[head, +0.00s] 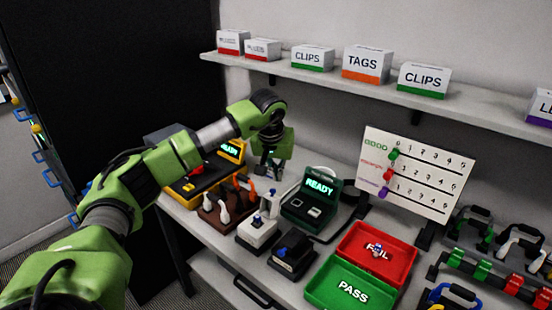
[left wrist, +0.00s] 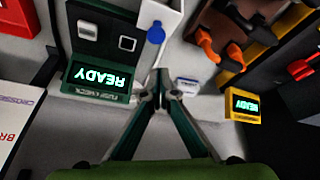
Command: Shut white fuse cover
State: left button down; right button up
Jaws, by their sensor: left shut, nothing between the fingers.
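The white fuse box (head: 258,235) stands on the table in the middle of the head view, with a blue knob by its top. Its white cover (head: 271,203) seems to stand raised at the back. In the left wrist view a white panel, likely this cover (left wrist: 163,12), shows at the top edge with a blue oval tab. My left gripper (head: 268,172) points down behind the box, apart from it. Its fingers also show in the left wrist view (left wrist: 160,75), tips together and empty. My right gripper is out of view.
A green READY tester (head: 310,198) stands right of the white box, and a black box (head: 292,255) in front. A brown rack (head: 213,210) and yellow READY station stand left. Red FAIL (head: 395,275) and green PASS (head: 335,302) trays lie at right.

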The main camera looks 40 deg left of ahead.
pick_arm(q)
jog(key=shift+s+d+r+p, duration=0.15)
jog(key=shift+s+d, duration=0.1)
jog(key=shift+s, duration=0.4)
jog(key=shift+s+d+r+p, duration=0.15)
jog(key=shift+s+d, duration=0.1)
jog(key=shift+s, duration=0.35)
jog(key=shift+s+d+p, duration=0.15)
jog(key=shift+s+d, duration=0.1)
jog(key=shift+s, duration=0.4)
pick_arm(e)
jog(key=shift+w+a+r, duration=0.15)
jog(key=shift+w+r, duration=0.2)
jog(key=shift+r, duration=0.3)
pick_arm(q)
jog(key=shift+w+f, duration=0.1)
jog(key=shift+w, duration=0.05)
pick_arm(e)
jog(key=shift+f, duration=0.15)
